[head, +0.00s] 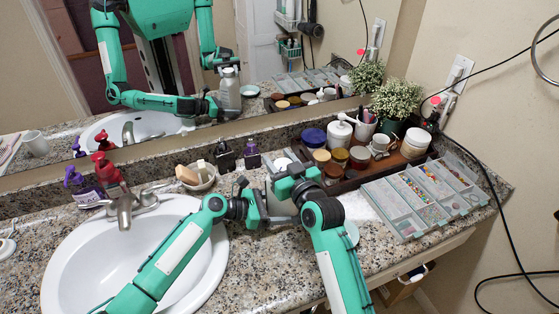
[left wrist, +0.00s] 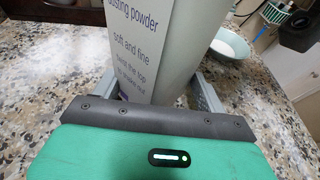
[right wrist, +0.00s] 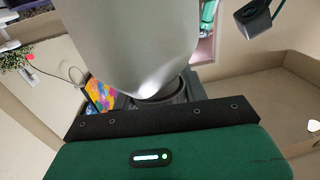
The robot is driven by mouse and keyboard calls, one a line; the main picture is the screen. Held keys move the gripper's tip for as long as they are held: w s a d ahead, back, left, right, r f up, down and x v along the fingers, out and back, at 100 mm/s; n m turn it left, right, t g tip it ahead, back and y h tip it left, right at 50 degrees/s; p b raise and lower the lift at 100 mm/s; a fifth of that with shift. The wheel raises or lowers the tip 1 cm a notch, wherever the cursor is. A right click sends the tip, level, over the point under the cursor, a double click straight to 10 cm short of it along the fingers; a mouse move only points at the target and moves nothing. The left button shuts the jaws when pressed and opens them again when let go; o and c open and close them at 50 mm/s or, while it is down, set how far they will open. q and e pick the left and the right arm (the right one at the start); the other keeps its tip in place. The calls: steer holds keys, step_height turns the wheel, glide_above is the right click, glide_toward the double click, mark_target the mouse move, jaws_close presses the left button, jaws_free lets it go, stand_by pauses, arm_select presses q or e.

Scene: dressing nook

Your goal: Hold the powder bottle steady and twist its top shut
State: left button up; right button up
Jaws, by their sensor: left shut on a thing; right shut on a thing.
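The powder bottle is a pale grey cylinder, mostly hidden between my grippers in the head view (head: 280,206). In the left wrist view the bottle (left wrist: 192,40) shows a white label reading "dusting powder, soft and fine". My left gripper (head: 268,212) is shut around the bottle's body, with a finger on each side. My right gripper (head: 288,190) is higher, at the bottle's top, and shut on it. In the right wrist view a smooth grey rounded part of the bottle (right wrist: 130,45) fills the middle. How far the top is turned cannot be seen.
A dark tray (head: 348,184) of jars stands behind right, beside a compartmented bead organizer (head: 405,215). The front counter is clear.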

steer(key=o, duration=1)
steer(key=shift+s, duration=0.1)
steer(key=v, duration=1.2)
arm_select(q)
steer(key=o, duration=0.8)
steer(key=shift+o, duration=0.2)
